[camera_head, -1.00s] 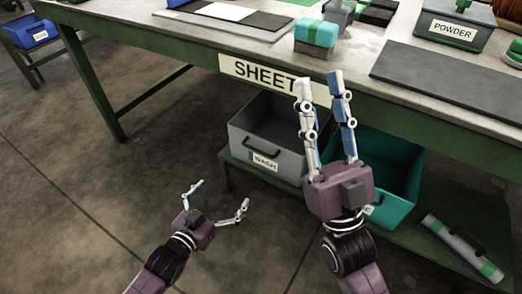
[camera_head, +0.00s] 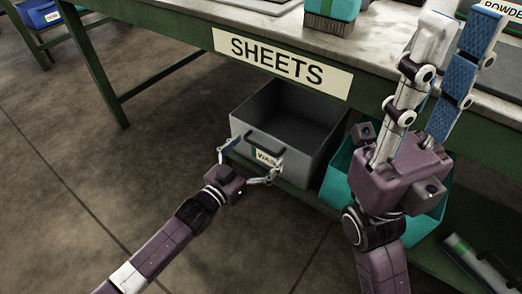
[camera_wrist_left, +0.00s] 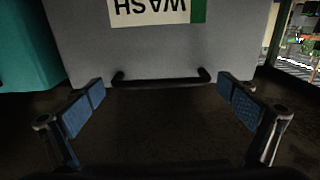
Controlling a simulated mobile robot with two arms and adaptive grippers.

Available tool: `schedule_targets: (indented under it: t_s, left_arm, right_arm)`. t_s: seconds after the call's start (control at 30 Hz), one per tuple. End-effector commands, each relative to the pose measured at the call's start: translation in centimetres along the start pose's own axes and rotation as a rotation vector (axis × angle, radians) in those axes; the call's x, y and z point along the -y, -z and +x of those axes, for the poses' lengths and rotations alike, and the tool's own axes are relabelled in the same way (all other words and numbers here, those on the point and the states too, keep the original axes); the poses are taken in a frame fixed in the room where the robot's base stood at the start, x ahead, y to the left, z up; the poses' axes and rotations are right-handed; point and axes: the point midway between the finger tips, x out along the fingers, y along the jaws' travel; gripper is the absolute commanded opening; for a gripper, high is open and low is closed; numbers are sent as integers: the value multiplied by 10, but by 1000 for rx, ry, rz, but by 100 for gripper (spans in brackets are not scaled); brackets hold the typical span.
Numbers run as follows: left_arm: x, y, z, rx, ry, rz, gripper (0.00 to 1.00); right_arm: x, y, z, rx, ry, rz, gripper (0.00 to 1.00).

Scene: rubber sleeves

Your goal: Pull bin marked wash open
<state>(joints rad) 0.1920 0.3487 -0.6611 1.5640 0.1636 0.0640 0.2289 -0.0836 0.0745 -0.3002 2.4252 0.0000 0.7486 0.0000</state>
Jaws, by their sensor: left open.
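The grey wash bin (camera_head: 310,125) stands on the low shelf under the table, with its open top showing. Its front bears a white and green WASH label (camera_head: 265,157), which my left gripper partly covers in the head view. The black bar handle (camera_head: 266,141) is on its front. My left gripper (camera_head: 252,160) is open at the bin's front. In the left wrist view, the handle (camera_wrist_left: 162,82) spans the gap between the two blue-padded fingers and is not gripped; the label (camera_wrist_left: 157,11) appears upside down. My right gripper (camera_head: 460,40) is open and empty, raised above the table's front edge.
A teal bin (camera_head: 340,182) stands right of the wash bin, partly behind my right arm. The green table edge with a SHEETS sign (camera_head: 281,62) overhangs the bins. A grey case with a green band (camera_head: 462,250) lies at lower right. The floor in front is clear.

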Motion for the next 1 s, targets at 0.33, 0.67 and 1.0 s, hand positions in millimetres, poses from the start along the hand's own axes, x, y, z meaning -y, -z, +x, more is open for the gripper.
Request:
schedule_targets:
  t_s: [0.33,0.67,1.0]
  left_arm:
    - [0,0,11,1,0,0,100]
    - [-1,0,10,1,-1,0,71]
    - [-1,1,8,1,-1,0,50]
  right_arm:
    - [1,1,3,-15,6,-2,28]
    - [1,1,3,-15,6,-2,28]
    - [1,1,5,-16,6,-2,28]
